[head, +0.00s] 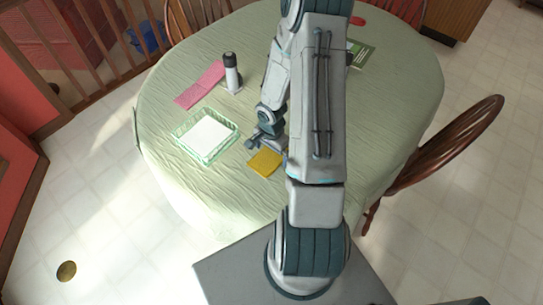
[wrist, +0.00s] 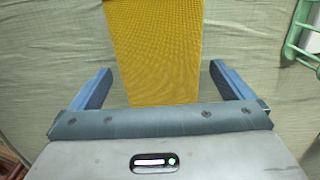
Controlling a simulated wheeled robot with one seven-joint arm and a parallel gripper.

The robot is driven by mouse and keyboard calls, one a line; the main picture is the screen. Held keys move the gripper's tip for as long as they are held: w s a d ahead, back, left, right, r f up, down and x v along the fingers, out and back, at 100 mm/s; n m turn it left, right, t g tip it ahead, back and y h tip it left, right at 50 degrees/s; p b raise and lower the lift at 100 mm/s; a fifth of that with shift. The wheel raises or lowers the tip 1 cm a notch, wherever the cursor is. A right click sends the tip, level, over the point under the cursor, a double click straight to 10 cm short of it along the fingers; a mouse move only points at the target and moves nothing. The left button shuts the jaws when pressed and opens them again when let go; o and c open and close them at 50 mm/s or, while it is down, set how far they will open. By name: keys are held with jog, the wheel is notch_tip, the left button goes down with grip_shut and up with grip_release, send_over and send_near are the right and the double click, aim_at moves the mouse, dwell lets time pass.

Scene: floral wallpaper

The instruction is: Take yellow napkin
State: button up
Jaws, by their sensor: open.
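The yellow napkin (head: 264,162) lies flat on the table near its front edge in the head view. In the wrist view the yellow napkin (wrist: 155,50) fills the top middle and reaches down between the fingers. My gripper (wrist: 160,88) is open, with one blue finger on each side of the napkin and a gap to both. In the head view my gripper (head: 262,141) is just beyond the napkin, partly covered by my arm. I cannot tell the height of the fingers above the cloth.
A green basket (head: 184,146) with white contents stands left of the napkin; its rim (wrist: 296,35) shows top right in the wrist view. A pink cloth (head: 200,85) and a dark-topped bottle (head: 232,73) are farther back. A green booklet (head: 361,54) lies behind my arm. The tablecloth (head: 400,110) is clear at right.

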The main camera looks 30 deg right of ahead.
jog(key=shift+f, duration=0.3)
jog(key=c, duration=1)
jog(key=shift+r, duration=0.15)
